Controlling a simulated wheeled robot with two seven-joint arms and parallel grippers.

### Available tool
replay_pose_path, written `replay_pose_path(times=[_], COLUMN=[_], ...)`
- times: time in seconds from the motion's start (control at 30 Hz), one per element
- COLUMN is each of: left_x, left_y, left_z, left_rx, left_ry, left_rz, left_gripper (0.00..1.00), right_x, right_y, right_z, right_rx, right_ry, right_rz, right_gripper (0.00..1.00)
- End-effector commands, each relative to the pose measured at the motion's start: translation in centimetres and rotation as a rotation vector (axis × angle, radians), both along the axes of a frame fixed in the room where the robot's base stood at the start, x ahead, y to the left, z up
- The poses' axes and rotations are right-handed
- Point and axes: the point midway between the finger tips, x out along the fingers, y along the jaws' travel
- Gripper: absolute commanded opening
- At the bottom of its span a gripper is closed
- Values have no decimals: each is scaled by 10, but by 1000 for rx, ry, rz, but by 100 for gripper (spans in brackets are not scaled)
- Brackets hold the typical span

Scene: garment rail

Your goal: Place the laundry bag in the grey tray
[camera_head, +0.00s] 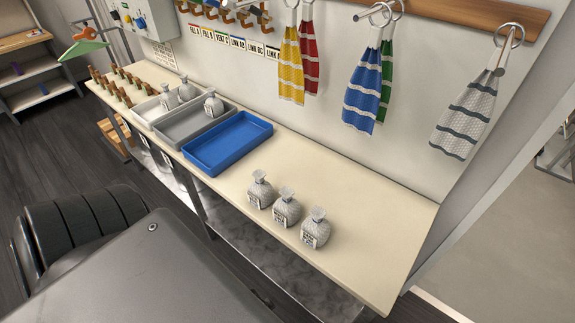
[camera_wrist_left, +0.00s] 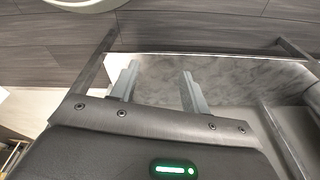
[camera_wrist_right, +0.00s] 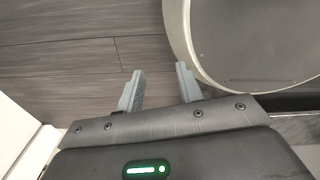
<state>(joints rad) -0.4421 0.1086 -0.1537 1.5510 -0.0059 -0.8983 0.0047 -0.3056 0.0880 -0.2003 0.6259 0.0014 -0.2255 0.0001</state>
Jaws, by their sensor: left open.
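Three grey laundry bags with tied necks and white tags stand in a row on the bare right part of the bench: a left one (camera_head: 260,191), a middle one (camera_head: 287,209) and a right one (camera_head: 316,229). The grey tray (camera_head: 177,140) lies between a white tray and a blue tray, with one bag (camera_head: 213,105) at its far end. My left gripper (camera_wrist_left: 159,74) is open and empty, with a marbled grey surface beyond its fingers. My right gripper (camera_wrist_right: 160,72) is open and empty above the dark floor. Neither gripper shows in the head view.
The white tray (camera_head: 140,113) holds two bags. The blue tray (camera_head: 228,142) is empty. Wooden pegs (camera_head: 125,92) stand at the bench's left end. Striped towels (camera_head: 362,90) hang from the wall above. The bench top (camera_head: 370,210) is clear around the three bags.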

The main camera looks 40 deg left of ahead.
Motion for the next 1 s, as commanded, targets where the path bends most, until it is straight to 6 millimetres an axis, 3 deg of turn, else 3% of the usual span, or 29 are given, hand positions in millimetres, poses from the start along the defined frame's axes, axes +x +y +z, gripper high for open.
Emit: replay_pose_path(times=[0.03, 0.1, 0.37, 0.47, 0.6, 0.7, 0.9, 1.0], left_x=[10, 19, 39, 59, 108, 141, 189, 201], left_y=[-2, -4, -10, -20, -54, -83, -151, -187], left_z=[44, 83, 208, 261, 320, 351, 411, 439], left_rx=[-3, -5, -12, -22, -43, -61, -92, -103], left_ry=[-16, -30, -85, -154, -319, -444, -684, -796], left_rz=[2, 3, -7, -51, -188, -309, -624, -848], left_gripper=[46, 46, 46, 46, 46, 46, 46, 46], right_x=[5, 9, 9, 6, 3, 1, 2, 2], right_y=[2, 3, 11, 11, 11, 10, 4, 2], right_z=[19, 28, 58, 70, 77, 79, 83, 85], right_rx=[2, 5, 14, 15, 14, 12, 6, 4], right_ry=[-7, -12, -12, -10, -5, -3, -4, -4], right_rz=[0, -1, -3, -4, -3, -3, -1, -1], right_gripper=[36, 36, 36, 36, 36, 36, 36, 36])
